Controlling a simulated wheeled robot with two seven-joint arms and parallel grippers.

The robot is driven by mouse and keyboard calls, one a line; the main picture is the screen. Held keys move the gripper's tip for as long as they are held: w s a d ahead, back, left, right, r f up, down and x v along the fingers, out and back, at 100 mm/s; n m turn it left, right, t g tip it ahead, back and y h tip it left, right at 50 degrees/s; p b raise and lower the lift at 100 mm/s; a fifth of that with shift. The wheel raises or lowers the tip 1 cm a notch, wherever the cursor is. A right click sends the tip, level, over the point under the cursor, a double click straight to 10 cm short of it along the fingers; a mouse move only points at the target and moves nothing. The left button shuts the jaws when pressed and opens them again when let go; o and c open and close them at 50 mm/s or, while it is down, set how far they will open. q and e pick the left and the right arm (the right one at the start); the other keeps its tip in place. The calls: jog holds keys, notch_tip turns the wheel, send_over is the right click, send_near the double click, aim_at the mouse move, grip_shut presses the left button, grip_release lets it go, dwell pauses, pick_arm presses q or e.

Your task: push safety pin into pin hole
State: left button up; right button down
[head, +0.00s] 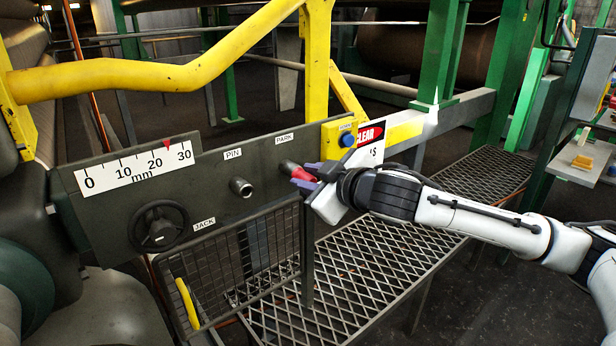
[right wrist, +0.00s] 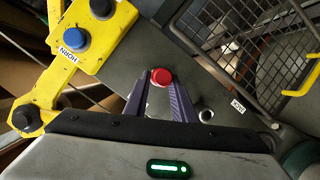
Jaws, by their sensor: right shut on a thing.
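The safety pin has a red head (head: 302,174), which also shows in the right wrist view (right wrist: 161,77). It is at the grey socket (head: 287,166) below the PARK label; I cannot tell how much of its shaft is inside. My right gripper (head: 298,177) is shut on the red head, its purple fingers on either side in the right wrist view (right wrist: 161,92). The pin hole is the open end of a short grey tube (head: 241,187) below the PIN label, left of the gripper. My left gripper is not in view.
The dark panel carries a millimetre scale (head: 136,166) with a red pointer and a black JACK handwheel (head: 160,226). A yellow box with a blue button (head: 347,140) is just right of the socket. A mesh guard (head: 232,262) hangs below. A yellow rail (head: 150,78) runs above.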

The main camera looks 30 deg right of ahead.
jog(key=shift+s, duration=0.1)
jog(key=shift+s+d+b, duration=0.15)
jog(key=shift+s+b, duration=0.6)
jog(key=shift+s, duration=0.7)
jog(key=shift+s+d+b, duration=0.1)
jog(key=shift+s+b, duration=0.65)
jog(key=shift+s, duration=0.7)
